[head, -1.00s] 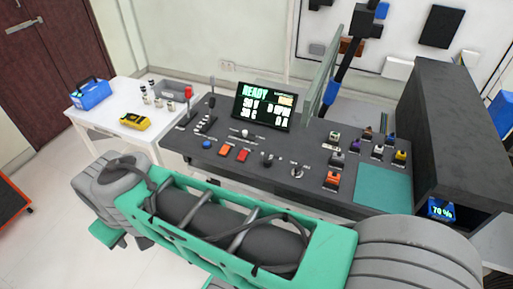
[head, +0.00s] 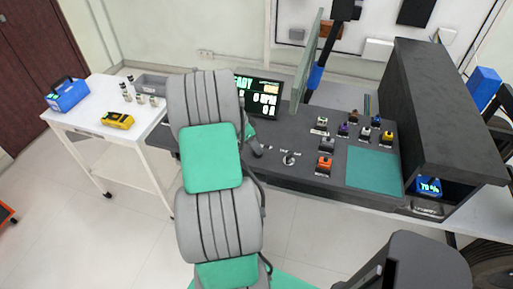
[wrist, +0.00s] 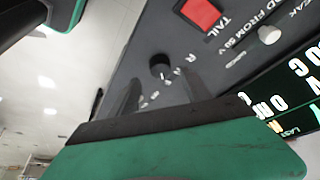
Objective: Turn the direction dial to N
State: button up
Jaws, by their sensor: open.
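The direction dial (wrist: 160,66) is a small round black knob on the dark console, in the upper middle of the wrist view. Small white marks, one of them an R, sit beside it; its pointer setting is too small to read. My gripper (wrist: 158,88) is open, with two blurred grey fingers reaching up from its green and black body toward the dial. The dial appears between or just beyond the fingertips, and I cannot tell whether they touch it. In the head view my arm covers the dial and most of the gripper.
A red switch (wrist: 202,13) labelled TAIL and a pale knob (wrist: 269,35) are near the dial. A silver rotary switch (head: 289,159), an orange connector block (head: 324,163) and a teal mat (head: 374,169) lie to its right. The display (head: 262,98) stands behind. A white side table (head: 100,128) is left.

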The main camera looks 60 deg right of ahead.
jog(key=x, duration=0.4)
jog(key=shift+d+f+p, duration=0.1)
jog(key=shift+f+p, duration=0.1)
jog(key=shift+p, duration=0.1)
jog(key=shift+c, duration=0.5)
grip_shut()
